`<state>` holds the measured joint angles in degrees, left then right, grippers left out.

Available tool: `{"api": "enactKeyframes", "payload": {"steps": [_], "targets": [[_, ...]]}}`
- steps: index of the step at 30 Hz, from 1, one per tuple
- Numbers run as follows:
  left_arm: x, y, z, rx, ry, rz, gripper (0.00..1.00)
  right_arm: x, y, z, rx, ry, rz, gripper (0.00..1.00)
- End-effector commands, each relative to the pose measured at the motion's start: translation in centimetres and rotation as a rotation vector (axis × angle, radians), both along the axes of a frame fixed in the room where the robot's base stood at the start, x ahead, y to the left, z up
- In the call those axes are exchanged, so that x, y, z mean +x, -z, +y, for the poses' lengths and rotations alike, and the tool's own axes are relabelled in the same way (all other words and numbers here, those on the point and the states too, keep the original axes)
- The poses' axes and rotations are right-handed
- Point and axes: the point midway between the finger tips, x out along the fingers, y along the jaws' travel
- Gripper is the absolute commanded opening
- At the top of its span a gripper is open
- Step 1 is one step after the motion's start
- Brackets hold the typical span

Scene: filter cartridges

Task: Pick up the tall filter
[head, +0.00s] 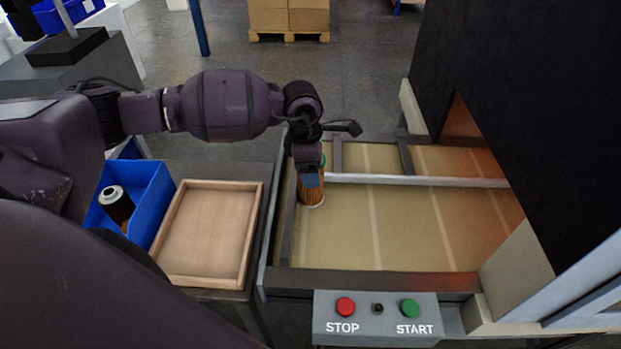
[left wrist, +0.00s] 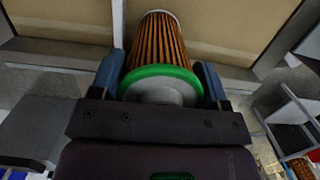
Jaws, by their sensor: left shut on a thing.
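The tall filter (head: 312,193) has an orange-brown pleated body, a pale end at the bottom and a green rim at the top. It is upright at the left end of the conveyor bed in the head view. My left gripper (head: 309,176) comes down on it from above and is shut on it. In the left wrist view the filter (left wrist: 158,42) sits between the two blue fingers of my left gripper (left wrist: 162,85), its green collar nearest the camera. I cannot tell whether its lower end touches the bed. My right gripper is not in view.
An empty wooden tray (head: 257,213) and a blue bin (head: 162,205) holding a dark cartridge (head: 117,208) stand left of the conveyor. A metal rail (head: 420,180) crosses the bed (head: 405,225). A STOP/START panel (head: 377,327) is at the front, a dark machine housing (head: 520,110) at right.

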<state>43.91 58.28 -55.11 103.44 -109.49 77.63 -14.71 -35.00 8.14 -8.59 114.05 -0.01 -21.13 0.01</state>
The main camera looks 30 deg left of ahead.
Motion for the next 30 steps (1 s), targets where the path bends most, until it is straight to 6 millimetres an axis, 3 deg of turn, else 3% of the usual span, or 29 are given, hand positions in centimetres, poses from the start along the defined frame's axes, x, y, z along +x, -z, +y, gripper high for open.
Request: {"api": "enactKeyframes", "payload": {"steps": [10, 24, 30], "targets": [[0.1, -0.9, 0.0, 0.0, 0.0, -0.001, 0.43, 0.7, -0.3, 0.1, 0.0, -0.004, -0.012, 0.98], [0.1, -8.5, 0.0, 0.0, 0.0, -0.003, 0.43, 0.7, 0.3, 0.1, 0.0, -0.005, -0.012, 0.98], [0.0, -9.9, 0.0, 0.001, 0.0, -0.002, 0.43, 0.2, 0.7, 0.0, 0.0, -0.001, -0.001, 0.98]]}}
